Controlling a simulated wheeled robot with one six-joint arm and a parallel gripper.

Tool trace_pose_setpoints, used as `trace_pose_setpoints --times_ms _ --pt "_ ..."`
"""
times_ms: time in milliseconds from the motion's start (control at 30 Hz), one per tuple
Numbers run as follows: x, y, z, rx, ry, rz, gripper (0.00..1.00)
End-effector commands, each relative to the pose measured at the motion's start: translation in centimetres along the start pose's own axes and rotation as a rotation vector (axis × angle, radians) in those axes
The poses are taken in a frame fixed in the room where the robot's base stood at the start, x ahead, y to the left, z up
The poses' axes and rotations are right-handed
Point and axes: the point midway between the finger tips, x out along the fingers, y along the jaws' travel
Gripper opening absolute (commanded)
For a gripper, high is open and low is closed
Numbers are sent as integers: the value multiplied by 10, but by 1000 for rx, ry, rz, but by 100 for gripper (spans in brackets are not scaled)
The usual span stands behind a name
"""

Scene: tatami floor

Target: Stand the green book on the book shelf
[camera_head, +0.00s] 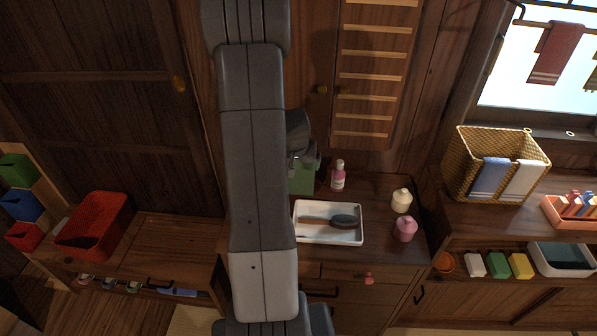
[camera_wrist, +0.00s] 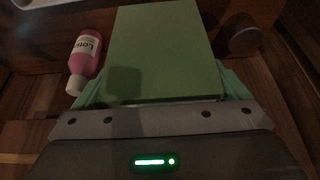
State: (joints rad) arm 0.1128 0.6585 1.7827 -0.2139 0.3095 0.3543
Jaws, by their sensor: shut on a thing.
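The green book (camera_wrist: 165,45) is held flat between my gripper's fingers (camera_wrist: 165,92) in the wrist view, its broad face toward the camera. In the head view only a small green part of the book (camera_head: 302,179) shows beside my arm, below my gripper (camera_head: 304,160). My gripper is shut on the book, over the back of the wooden cabinet. My arm hides much of the middle of the head view. I cannot make out for sure which thing is the book shelf.
A pink lotion bottle (camera_head: 338,177) stands close to the book. A white tray (camera_head: 300,236) with a brush, and cream and pink jars (camera_head: 404,228), are on the cabinet. A wicker basket (camera_head: 470,160) is right; a red basket (camera_head: 72,240) is left.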

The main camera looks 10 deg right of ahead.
Motion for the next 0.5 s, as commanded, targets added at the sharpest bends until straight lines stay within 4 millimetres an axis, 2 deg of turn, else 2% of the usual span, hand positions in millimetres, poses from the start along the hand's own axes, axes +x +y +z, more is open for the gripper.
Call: trace_pose_setpoints --times_ms 33,167,500 --pt "9 0 5 -2 -4 1 66" --pt "22 0 9 -2 -2 0 66" --pt "25 0 10 -1 1 -1 66"
